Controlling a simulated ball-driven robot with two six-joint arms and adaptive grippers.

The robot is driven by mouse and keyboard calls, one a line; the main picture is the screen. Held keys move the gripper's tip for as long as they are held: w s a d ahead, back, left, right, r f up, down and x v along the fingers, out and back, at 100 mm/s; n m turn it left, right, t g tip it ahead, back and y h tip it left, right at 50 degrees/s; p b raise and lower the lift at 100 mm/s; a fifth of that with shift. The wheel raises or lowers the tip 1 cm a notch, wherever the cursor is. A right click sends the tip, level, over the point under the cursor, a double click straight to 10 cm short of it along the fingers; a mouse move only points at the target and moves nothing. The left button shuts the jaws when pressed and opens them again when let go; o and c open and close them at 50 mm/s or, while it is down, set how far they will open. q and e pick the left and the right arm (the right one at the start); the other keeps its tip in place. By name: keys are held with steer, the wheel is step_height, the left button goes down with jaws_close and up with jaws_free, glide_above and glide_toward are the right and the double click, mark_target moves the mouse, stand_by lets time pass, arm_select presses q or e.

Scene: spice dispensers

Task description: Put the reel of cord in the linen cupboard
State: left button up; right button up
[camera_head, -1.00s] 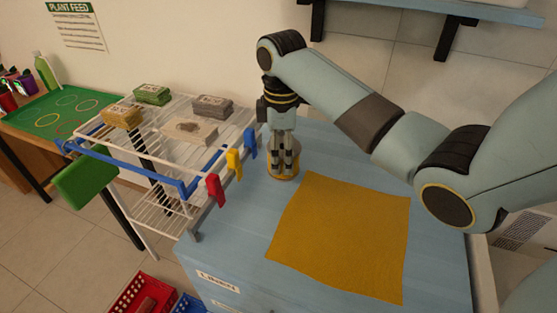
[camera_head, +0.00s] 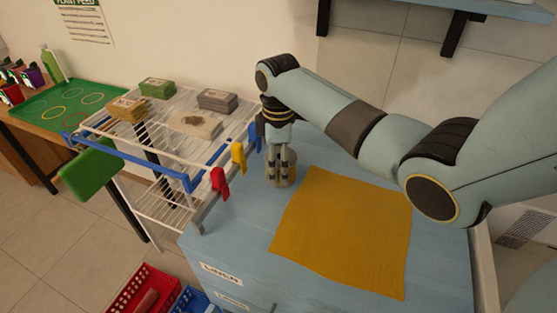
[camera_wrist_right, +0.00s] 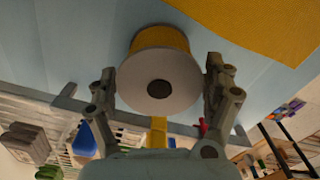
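The reel of cord (camera_head: 284,181) stands upright on the blue top of the linen cupboard (camera_head: 235,222), near its left back corner. In the right wrist view the reel (camera_wrist_right: 158,82) has a pale round flange with a dark hole and yellow cord behind it. My right gripper (camera_head: 283,160) is over the reel from above. In the wrist view its open fingers are on either side of the reel, with small gaps showing. The cupboard front has a label reading LINEN (camera_head: 221,273); its front shows only partly. My left gripper is out of view.
A yellow cloth (camera_head: 345,235) lies on the cupboard top beside the reel. A white wire rack (camera_head: 165,130) with several small packs and red, yellow and blue clips stands to the left. Red (camera_head: 150,290) and blue baskets are on the floor in front. A wall shelf (camera_head: 490,8) is above.

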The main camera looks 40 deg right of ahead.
steer(key=shift+o, duration=0.7)
